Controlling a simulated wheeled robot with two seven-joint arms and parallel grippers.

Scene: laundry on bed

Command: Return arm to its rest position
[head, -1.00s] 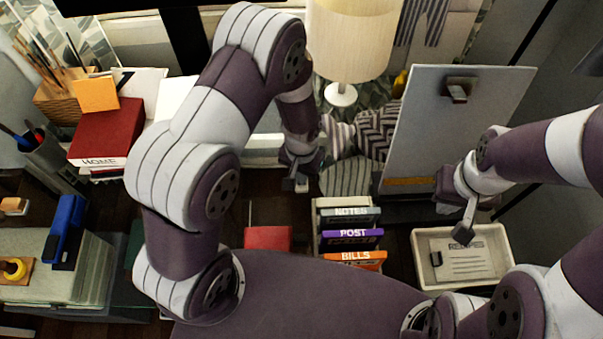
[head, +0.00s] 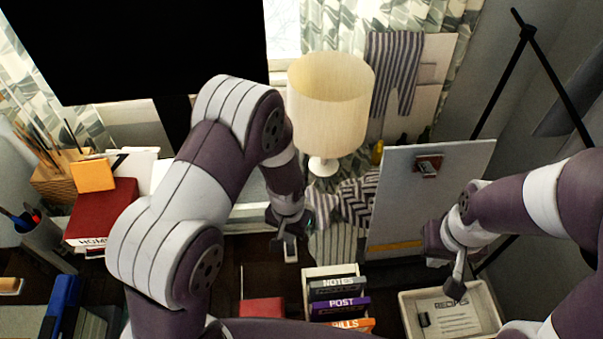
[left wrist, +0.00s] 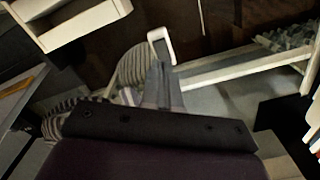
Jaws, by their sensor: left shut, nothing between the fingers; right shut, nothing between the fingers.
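My left gripper (head: 288,248) is shut and empty, hanging over the desk to the left of the paper organizer (head: 320,272). In the left wrist view its closed fingers (left wrist: 158,88) point away from the camera, with a pale-rimmed piece at their far end. My right gripper (head: 456,286) is shut and empty above the white tray (head: 490,318) at the right. I cannot tell how close it is to the tray's contents. Both my arms are bent and come in over the desk.
A cream lamp (head: 330,105) stands behind my left gripper, near striped cloth (head: 345,205). A grey upright panel (head: 425,195) stands before my right arm. A red book (head: 100,215) and a pencil cup (head: 45,245) are at the left. A dark screen (head: 130,45) is behind.

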